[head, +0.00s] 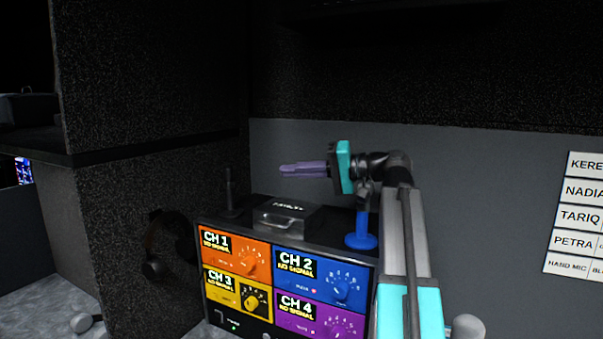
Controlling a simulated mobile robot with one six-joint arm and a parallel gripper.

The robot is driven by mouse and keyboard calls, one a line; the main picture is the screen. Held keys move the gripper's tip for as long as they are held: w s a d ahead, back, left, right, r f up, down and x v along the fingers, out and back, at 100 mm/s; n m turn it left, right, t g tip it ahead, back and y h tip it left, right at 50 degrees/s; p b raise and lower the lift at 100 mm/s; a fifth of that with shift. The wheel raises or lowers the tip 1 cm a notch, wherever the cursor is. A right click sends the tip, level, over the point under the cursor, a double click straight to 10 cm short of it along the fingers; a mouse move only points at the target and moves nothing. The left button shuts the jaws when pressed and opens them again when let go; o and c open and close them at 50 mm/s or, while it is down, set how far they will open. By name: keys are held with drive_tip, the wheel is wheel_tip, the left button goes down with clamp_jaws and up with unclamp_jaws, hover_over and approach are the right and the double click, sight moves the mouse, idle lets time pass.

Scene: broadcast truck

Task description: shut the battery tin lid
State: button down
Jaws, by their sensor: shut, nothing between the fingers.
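A small grey metal tin (285,217) sits on top of the channel unit in the head view. Its dark top carries white lettering, and a latch or handle shows on its front. The lid looks down flat on the tin, but whether it is fully shut is too small to tell. My gripper (282,169) has purple fingers pointing left, pressed together and empty. It is in the air above the tin and apart from it.
The channel unit (273,266) has coloured panels with knobs. A blue stand (361,240) is right of the tin, below my arm. A black upright rod (229,190) is to its left. Dark headphones (165,245) hang at the left wall. A name board (575,215) is far right.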

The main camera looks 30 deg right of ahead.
drive_tip(key=shift+a, duration=0.25)
idle(0.3)
drive_tip(key=shift+r, duration=0.1)
drive_tip(key=s+a+r+b, duration=0.2)
drive_tip(key=s, duration=0.5)
drive_tip(key=s+a+r+b, duration=0.2)
drive_tip(key=s, duration=0.6)
drive_tip(key=shift+s+a+r, duration=0.15)
drive_tip(key=shift+a+r, duration=0.2)
drive_tip(key=shift+r, duration=0.05)
idle(0.8)
